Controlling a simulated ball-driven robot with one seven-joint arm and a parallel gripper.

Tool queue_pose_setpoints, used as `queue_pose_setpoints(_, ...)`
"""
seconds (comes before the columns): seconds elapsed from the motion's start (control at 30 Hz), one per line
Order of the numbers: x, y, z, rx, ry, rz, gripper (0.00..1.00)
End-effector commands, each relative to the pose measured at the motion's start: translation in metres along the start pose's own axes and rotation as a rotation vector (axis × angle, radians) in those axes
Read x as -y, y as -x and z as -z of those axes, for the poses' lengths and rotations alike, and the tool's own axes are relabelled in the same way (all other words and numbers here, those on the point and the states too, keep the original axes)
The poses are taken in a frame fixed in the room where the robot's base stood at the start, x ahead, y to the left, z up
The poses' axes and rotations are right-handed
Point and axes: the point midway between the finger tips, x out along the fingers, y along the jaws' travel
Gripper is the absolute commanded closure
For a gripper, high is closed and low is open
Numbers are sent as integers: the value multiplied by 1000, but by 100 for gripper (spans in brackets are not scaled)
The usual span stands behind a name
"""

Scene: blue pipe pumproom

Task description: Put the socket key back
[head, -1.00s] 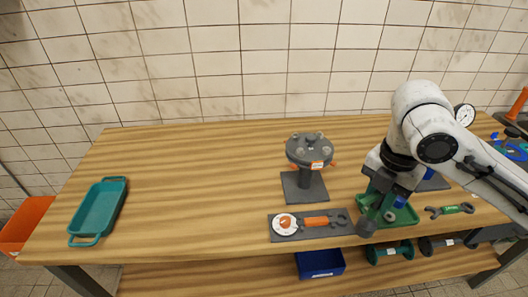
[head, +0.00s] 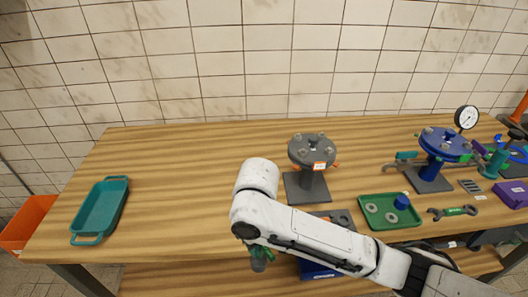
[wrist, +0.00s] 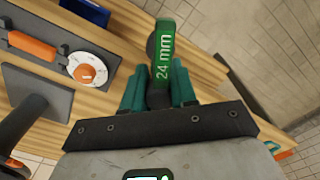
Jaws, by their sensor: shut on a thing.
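The socket key has a green handle marked "24 mm" in the wrist view (wrist: 165,58), with dark metal at both ends. My gripper (wrist: 158,88) is shut on it, with teal fingers on either side. In the head view, the dark lower end of the key (head: 259,264) shows below my arm at the front edge of the table; the arm hides the rest of the gripper. A grey tool board (wrist: 62,42) with an orange-handled tool (wrist: 32,46) and a white and orange dial (wrist: 87,70) lies left of the key in the wrist view. My arm covers most of this board in the head view.
A grey flanged stand (head: 311,152) rises behind my arm. A green tray (head: 377,199) with washers and a blue part, and a wrench (head: 453,211), lie to the right. A teal tray (head: 121,181) stands far left; the table between is clear.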

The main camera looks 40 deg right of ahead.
Motion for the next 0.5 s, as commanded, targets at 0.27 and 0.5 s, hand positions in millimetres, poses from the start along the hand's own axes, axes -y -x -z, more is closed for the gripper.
queue_pose_setpoints(0.27, 29, -12, 31, -1, -140, -9, 100)
queue_pose_setpoints(0.5, 34, -9, 36, -3, -129, -9, 100)
